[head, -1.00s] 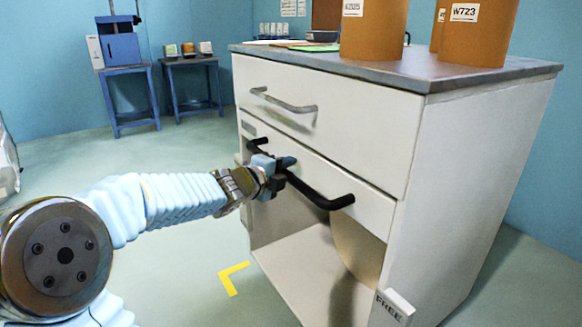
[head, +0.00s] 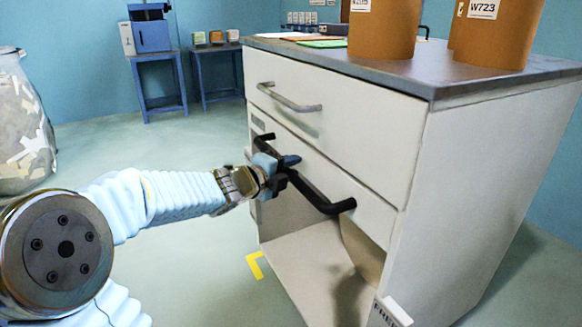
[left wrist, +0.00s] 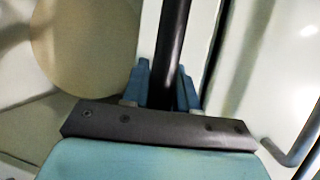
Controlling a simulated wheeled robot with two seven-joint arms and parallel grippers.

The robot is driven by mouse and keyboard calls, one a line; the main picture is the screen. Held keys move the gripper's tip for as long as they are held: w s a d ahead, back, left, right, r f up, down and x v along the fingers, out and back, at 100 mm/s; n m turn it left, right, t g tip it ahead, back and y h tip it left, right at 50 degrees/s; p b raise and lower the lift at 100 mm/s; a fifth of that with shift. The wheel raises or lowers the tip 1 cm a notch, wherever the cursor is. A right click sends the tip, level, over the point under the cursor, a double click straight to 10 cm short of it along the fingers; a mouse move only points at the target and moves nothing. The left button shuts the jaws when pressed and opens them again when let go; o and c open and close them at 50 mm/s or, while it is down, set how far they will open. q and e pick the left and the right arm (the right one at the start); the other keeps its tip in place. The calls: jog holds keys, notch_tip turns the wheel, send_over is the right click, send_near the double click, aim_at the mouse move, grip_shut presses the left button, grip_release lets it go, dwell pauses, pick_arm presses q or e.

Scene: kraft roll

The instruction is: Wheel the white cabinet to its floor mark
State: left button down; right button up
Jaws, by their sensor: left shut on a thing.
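The white cabinet (head: 340,125) fills the right half of the head view, with a grey top, an upper drawer and an open lower bay. A black bar handle (head: 325,203) runs across its front below the drawer. My left gripper (head: 279,174) is shut on this handle; in the left wrist view the blue fingers (left wrist: 162,85) stand on both sides of the black bar (left wrist: 173,45). A yellow floor mark corner (head: 255,265) shows on the floor at the cabinet's near left, partly hidden by the cabinet. My right gripper is not in view.
Brown kraft drums (head: 384,28) with labels stand on the cabinet top, beside a green sheet (head: 322,43). A clear bin of paper scraps (head: 22,125) stands at the left. Blue stands (head: 160,85) line the back wall. The floor between is clear.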

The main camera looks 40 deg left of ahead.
pick_arm(q)
jog(key=shift+f, duration=0.1)
jog(key=c, duration=1)
grip_release()
jog(key=shift+o, duration=0.2)
jog(key=s+r+p, duration=0.2)
jog(key=s+p, duration=0.1)
jog(key=s, duration=1)
jog(key=shift+s+r, duration=0.25)
jog(key=shift+s, duration=0.05)
